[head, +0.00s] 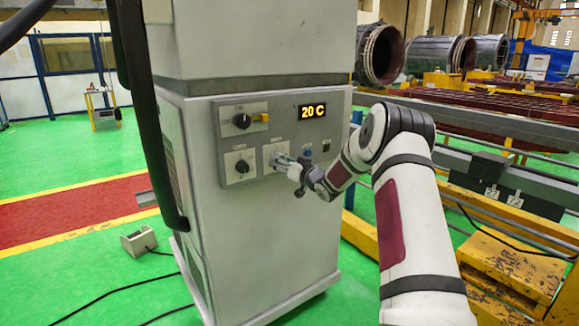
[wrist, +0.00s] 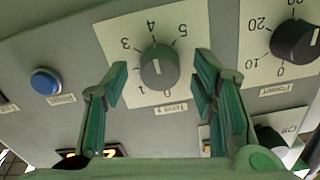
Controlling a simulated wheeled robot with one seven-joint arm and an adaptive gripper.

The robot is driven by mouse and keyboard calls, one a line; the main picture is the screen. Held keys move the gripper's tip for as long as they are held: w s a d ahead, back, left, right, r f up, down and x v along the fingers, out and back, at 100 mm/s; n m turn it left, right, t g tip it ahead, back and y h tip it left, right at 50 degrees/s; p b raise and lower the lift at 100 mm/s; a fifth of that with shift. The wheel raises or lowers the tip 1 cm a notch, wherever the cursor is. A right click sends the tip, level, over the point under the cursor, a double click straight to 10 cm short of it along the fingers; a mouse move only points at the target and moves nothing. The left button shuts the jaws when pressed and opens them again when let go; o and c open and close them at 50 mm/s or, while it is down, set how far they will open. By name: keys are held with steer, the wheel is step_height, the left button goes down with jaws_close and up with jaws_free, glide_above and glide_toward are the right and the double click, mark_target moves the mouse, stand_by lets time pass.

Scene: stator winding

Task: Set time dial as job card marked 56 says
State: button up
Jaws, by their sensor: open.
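The time dial (wrist: 160,68) is a dark grey round knob on a white plate with numbers, labelled as a timer, upside down in the wrist view. A pale pointer line crosses its face; which mark it indicates is hard to read. My gripper (wrist: 161,80) is open, with one green finger on each side of the knob and visible gaps between. In the head view my gripper (head: 284,161) is at the panel and hides most of this dial.
The power dial (wrist: 296,41) is beside the time dial, and a blue button (wrist: 45,81) is on its other side. A yellow-framed bench stands at right.

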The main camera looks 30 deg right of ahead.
steer(key=s, duration=1.1)
steer(key=shift+s+d, duration=0.2)
steer(key=shift+s, duration=0.2)
